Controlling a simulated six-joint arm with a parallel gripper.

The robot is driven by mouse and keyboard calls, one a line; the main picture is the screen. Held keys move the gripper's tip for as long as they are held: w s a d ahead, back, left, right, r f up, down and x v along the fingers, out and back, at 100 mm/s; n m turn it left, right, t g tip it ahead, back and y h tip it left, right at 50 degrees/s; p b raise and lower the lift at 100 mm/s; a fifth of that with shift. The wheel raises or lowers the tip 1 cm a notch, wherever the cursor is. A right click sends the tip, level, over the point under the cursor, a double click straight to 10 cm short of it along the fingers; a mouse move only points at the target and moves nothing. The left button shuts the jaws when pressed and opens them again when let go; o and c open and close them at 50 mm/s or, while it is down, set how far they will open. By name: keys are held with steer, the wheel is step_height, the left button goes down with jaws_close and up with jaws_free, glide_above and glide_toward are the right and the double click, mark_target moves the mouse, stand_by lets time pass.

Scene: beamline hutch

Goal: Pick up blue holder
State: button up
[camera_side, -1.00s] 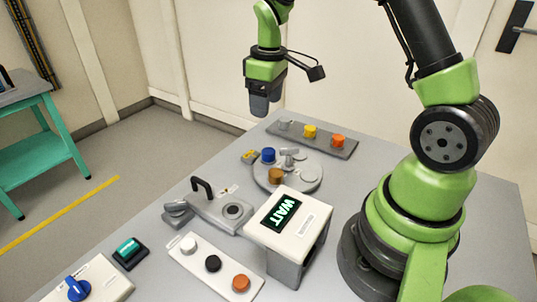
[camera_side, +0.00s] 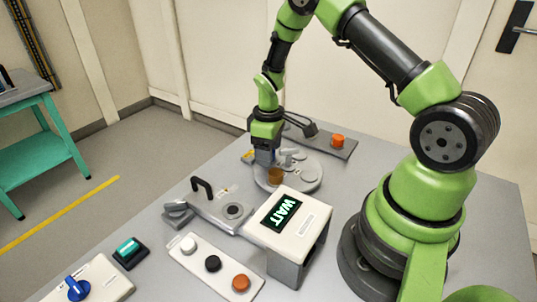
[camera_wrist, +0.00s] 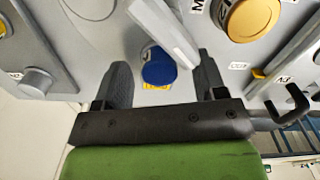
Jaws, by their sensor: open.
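The blue holder (camera_wrist: 158,68) is a round blue cap in the wrist view, on the grey round plate (camera_side: 309,184). A yellow label shows beside it. My gripper (camera_wrist: 164,64) is open, with one finger on each side of the blue holder and visible gaps between. In the side view my gripper (camera_side: 265,160) points down at the plate's far left edge and hides most of the blue holder. I cannot tell how far the fingertips are above the plate.
A brown holder (camera_side: 275,175) and a grey clamp bar (camera_side: 293,157) stand close by on the plate.

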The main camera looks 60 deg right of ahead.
steer(key=shift+f, duration=0.15)
steer(key=c, duration=1)
step_height(320, 180, up, 10)
steer(key=shift+r, duration=0.1)
